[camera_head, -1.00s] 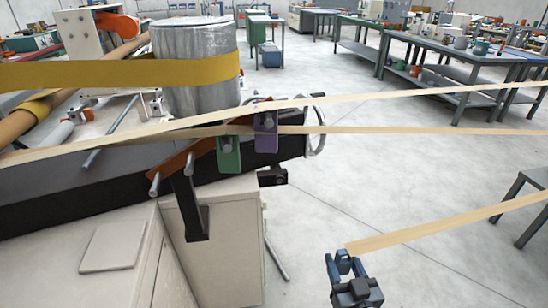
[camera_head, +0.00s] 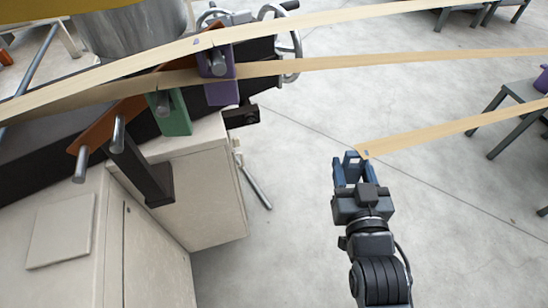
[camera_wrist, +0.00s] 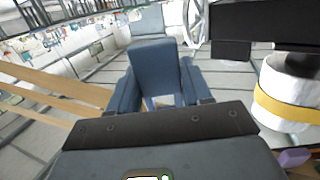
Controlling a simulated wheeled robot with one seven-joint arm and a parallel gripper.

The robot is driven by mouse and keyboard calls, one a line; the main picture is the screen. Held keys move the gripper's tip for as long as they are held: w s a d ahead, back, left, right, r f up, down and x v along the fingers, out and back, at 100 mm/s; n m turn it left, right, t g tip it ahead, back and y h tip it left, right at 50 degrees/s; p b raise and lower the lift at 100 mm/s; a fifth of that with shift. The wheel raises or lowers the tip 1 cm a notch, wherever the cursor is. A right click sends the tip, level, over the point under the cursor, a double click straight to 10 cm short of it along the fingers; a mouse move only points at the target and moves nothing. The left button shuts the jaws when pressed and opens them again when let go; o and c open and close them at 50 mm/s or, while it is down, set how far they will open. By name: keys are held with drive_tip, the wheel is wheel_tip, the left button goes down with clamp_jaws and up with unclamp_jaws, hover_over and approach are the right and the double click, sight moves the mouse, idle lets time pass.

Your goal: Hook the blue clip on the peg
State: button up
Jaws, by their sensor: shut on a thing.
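The blue clip (camera_head: 352,160) is at the end of a pale strip. My gripper (camera_head: 354,170) is shut on it, to the right of the winder and over open floor. In the wrist view the clip (camera_wrist: 155,72) is a blue plate between my blue fingers, with the strip at its left. In the head view an orange bar (camera_head: 100,125) carries metal pegs. Two bare pegs (camera_head: 118,134) and (camera_head: 80,165) stick out at its left. A green clip (camera_head: 176,115) and a purple clip (camera_head: 220,88) hang on pegs further right. My gripper is apart from all pegs.
Two pale strips (camera_head: 330,63) run from the winder to the upper right. A beige cabinet (camera_head: 200,195) stands below the bar. A handwheel (camera_head: 285,45) is at the bar's far end. A table (camera_head: 520,90) is at the right.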

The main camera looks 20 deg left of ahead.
drive_tip(key=s+a+r+n+g+y, duration=0.2)
drive_tip(key=s+a+r, duration=0.35)
drive_tip(key=a, duration=0.35)
drive_tip(key=s+a+r+n+g+y, duration=0.2)
drive_tip(key=s+a+r, duration=0.2)
drive_tip(key=s+a, duration=0.35)
drive_tip(key=s+a+r+n+g+y, duration=0.1)
drive_tip(key=s+a+r, duration=0.1)
drive_tip(key=s, duration=0.3)
drive_tip(key=s+a+r+g+b, duration=0.1)
drive_tip(key=s+a+r, duration=0.1)
drive_tip(key=s+a, duration=0.15)
drive_tip(key=s+a+r+n+g+y, duration=0.1)
drive_tip(key=s+a+r, duration=0.1)
drive_tip(key=s, duration=0.3)
drive_tip(key=shift+w+a+f+b, duration=0.2)
drive_tip(key=shift+w+a+b, duration=0.1)
drive_tip(key=shift+w+a, duration=0.9)
drive_tip(key=shift+w+a+f+b, duration=0.3)
drive_tip(key=shift+w+a, duration=0.65)
drive_tip(key=shift+w, duration=0.5)
drive_tip(key=shift+w+a+f+b, duration=0.15)
drive_tip(key=shift+w+a+b, duration=0.2)
drive_tip(key=shift+w+a, duration=0.85)
drive_tip(key=shift+w+d, duration=0.15)
drive_tip(key=shift+f, duration=0.1)
drive_tip(key=o, duration=1.1)
